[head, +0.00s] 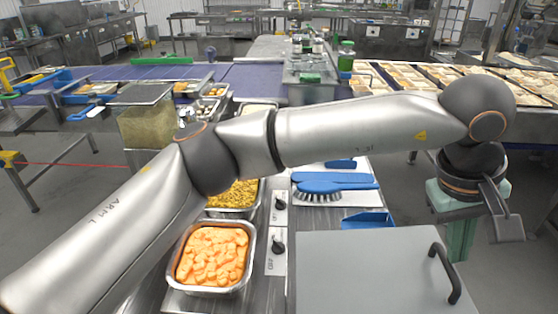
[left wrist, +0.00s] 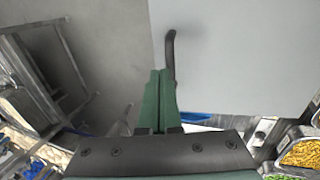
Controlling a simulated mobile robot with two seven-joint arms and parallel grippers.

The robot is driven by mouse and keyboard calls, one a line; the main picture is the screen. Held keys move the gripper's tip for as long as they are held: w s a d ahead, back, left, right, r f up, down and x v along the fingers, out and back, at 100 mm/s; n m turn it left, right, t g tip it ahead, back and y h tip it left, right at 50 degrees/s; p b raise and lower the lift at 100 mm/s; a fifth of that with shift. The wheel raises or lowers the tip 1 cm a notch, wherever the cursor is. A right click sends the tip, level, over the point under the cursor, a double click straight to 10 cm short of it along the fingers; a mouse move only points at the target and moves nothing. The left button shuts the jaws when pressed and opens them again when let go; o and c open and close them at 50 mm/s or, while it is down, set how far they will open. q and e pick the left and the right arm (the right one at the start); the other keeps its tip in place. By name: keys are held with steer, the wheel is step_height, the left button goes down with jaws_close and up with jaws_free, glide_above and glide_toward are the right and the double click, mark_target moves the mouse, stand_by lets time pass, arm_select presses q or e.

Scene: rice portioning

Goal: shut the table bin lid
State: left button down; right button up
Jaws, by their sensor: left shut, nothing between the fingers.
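The bin lid (head: 365,275) is a flat grey panel at the bottom right of the head view, with a black bar handle (head: 445,275) near its right edge. My left arm reaches across the picture, and its green-fingered gripper (head: 459,243) points down just beyond the handle. The gripper is shut and empty. In the left wrist view the shut fingers (left wrist: 159,90) are close beside the handle (left wrist: 170,55), with the pale lid (left wrist: 240,60) to the right. I cannot tell whether they touch. The bin's inside is not visible. My right gripper is not in view.
A blue brush (head: 335,182) and a blue scoop (head: 367,220) lie beyond the lid. Pans of orange food (head: 213,257) and yellow food (head: 236,196) stand to its left. Open floor lies right of the lid.

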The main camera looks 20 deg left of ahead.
arm_select(q)
steer(key=shift+b+x, duration=0.5)
steer(key=shift+x, duration=1)
steer(key=shift+r, duration=0.15)
